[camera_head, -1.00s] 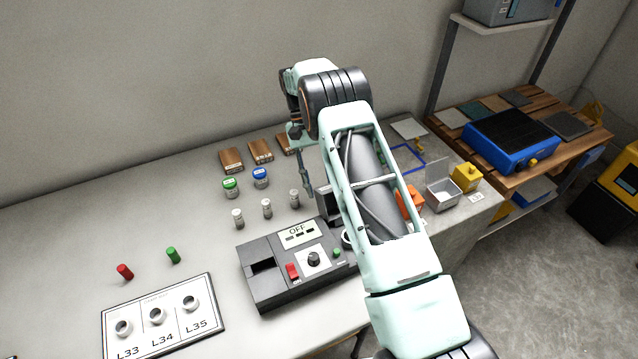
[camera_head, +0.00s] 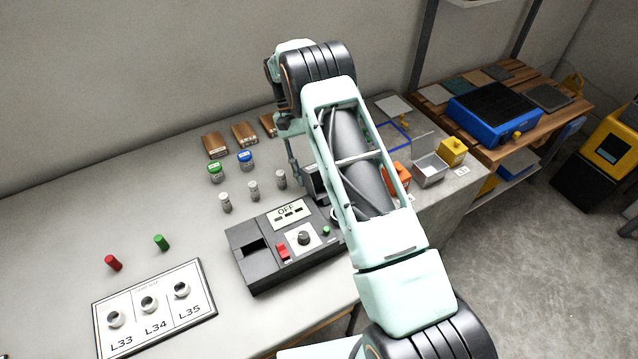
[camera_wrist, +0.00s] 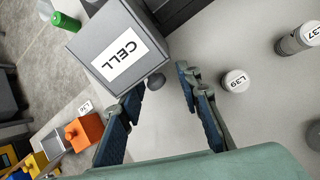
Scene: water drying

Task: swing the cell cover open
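The grey cell cover (camera_wrist: 122,52) carries a white CELL label in the wrist view. A small dark round knob (camera_wrist: 155,81) sticks out at its lower right edge. My gripper (camera_wrist: 160,80) is open, with its two blue-padded fingers on either side of the knob; I cannot tell whether either touches it. In the head view the cover (camera_head: 317,184) is a dark block at the back right of the grey instrument (camera_head: 260,265), partly hidden by my arm. One finger of my gripper (camera_head: 293,165) shows just left of the cover.
Several capped vials, one of them L39 (camera_wrist: 236,80), stand close to my right finger in the wrist view. Green-lidded (camera_head: 215,172) and blue-lidded (camera_head: 245,160) jars stand behind the vials. An orange block (camera_head: 397,178) and an open box (camera_head: 430,170) lie right of my arm.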

